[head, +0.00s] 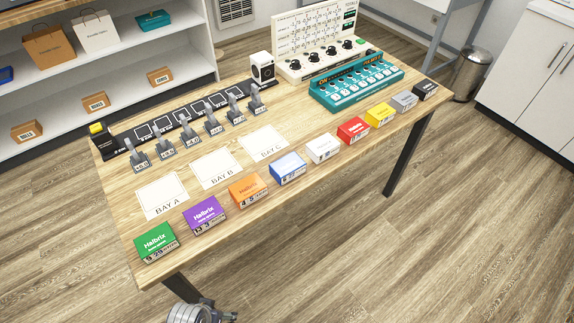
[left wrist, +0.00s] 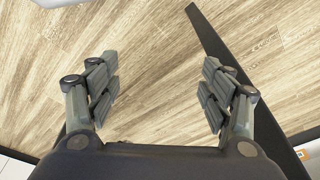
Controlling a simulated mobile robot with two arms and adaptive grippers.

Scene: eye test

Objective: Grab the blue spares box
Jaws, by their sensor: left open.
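The blue spares box (head: 288,168) sits on the wooden table near its front edge, in the head view. It stands in a row of boxes, between an orange box (head: 248,189) and a white box (head: 322,148). My left gripper (left wrist: 160,88) is open and empty in the left wrist view, with bare floor between and beyond its fingers. The blue box does not show in that view. A grey part of one of my arms shows at the bottom of the head view, in front of the table and well away from the blue box. My right gripper is not in view.
The row also has green (head: 157,243), purple (head: 204,214), red (head: 353,131) and yellow (head: 380,115) boxes. Paper bay cards (head: 217,172) lie behind it. A row of levers (head: 189,139) and a teal switch panel (head: 357,86) stand further back. Floor in front is clear.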

